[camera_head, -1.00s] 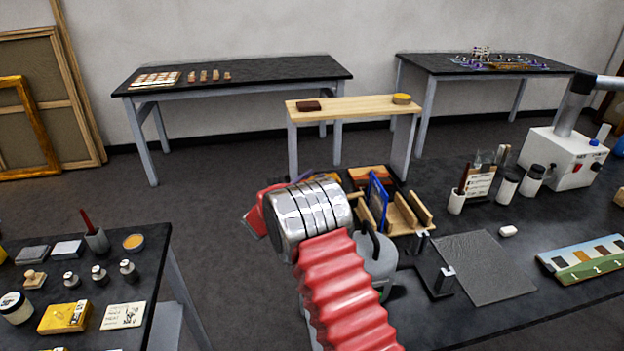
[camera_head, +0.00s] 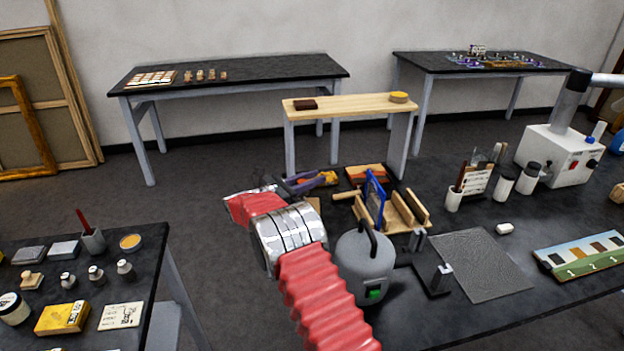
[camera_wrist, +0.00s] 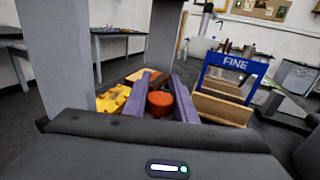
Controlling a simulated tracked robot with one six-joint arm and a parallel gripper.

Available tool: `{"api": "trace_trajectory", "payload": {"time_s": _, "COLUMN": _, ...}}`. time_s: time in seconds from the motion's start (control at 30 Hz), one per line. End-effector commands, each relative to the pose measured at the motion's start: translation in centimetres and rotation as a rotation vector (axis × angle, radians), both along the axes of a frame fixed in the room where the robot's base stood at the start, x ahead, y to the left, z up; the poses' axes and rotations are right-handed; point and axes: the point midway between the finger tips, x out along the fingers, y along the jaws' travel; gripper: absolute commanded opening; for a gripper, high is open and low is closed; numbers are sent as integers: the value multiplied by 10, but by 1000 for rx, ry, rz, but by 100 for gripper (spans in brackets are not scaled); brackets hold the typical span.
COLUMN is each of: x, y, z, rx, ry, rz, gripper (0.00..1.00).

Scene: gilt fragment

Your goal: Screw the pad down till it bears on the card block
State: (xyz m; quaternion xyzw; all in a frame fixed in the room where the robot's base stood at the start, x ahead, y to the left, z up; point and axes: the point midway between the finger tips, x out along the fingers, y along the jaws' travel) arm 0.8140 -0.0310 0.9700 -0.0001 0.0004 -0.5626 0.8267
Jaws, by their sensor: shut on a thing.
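My gripper (camera_wrist: 159,98) has two purple fingers, shut on an orange-red round knob (camera_wrist: 160,104). In the head view my gripper (camera_head: 302,183) is small and partly hidden behind my arm. A yellow piece (camera_wrist: 114,99) lies just left of the fingers in the wrist view, and it also shows past the fingertips in the head view (camera_head: 328,178). It may be part of the clamp. I cannot make out the pad or the card block, so whether they touch is not visible.
A blue frame marked FINE (camera_wrist: 234,63) stands on a wooden rack (camera_head: 405,213) to the right. An orange-topped wooden piece (camera_head: 366,174) lies behind. A grey mat (camera_head: 480,268) lies farther right.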

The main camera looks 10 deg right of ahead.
Motion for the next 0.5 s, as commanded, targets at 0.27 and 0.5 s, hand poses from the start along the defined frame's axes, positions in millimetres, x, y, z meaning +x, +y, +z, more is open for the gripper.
{"api": "trace_trajectory", "payload": {"time_s": 0.27, "x": -2, "y": 0, "z": 0, "rx": 0, "ry": -2, "rz": -88, "gripper": 2}}
{"api": "trace_trajectory", "payload": {"time_s": 0.5, "x": -5, "y": 0, "z": 0, "rx": 0, "ry": -3, "rz": -155, "gripper": 2}}
